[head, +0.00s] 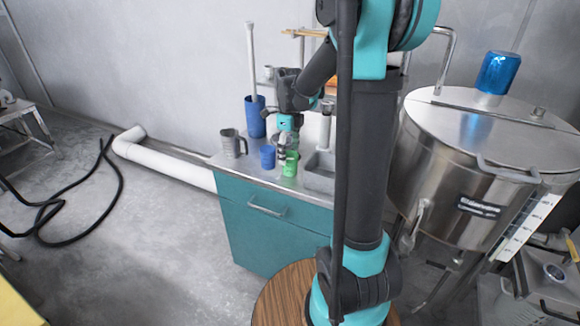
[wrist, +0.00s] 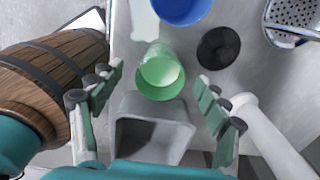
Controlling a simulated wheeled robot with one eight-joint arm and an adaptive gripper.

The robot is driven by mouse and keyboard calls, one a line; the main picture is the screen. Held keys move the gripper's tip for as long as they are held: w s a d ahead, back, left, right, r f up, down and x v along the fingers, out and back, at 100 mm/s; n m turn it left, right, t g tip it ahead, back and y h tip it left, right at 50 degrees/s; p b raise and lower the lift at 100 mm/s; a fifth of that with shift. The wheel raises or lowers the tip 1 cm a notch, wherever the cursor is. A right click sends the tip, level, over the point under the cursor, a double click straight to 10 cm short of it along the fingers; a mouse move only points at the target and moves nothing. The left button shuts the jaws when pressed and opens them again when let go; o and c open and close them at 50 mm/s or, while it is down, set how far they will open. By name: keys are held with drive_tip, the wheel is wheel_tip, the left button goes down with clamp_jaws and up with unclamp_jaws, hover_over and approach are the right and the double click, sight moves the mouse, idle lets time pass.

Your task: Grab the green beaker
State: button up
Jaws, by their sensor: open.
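The green beaker (head: 290,165) stands on the steel counter top, close to its front edge. In the wrist view the green beaker (wrist: 160,72) shows its open mouth and lies ahead, centred between the finger lines. My gripper (head: 285,146) is just above and beside the beaker in the head view. In the wrist view my gripper (wrist: 158,80) has its fingers wide apart, one to each side of the beaker. I see no finger touching it, and the gap in depth is hard to judge.
A blue cup (head: 267,157) stands just left of the beaker. A metal pitcher (head: 230,144) and a tall blue container (head: 256,117) are farther left. A grey sink basin (head: 318,177) lies to the right. A black round object (wrist: 218,47) is near the beaker.

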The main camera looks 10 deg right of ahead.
sight(290, 162)
wheel_tip(290, 162, down, 5)
drive_tip(key=shift+s+d+r, duration=0.1)
drive_tip(key=shift+d, duration=0.05)
drive_tip(key=shift+c, duration=0.2)
drive_tip(key=c, duration=1.3)
drive_tip(key=shift+c, duration=0.2)
drive_tip(key=shift+r, duration=0.15)
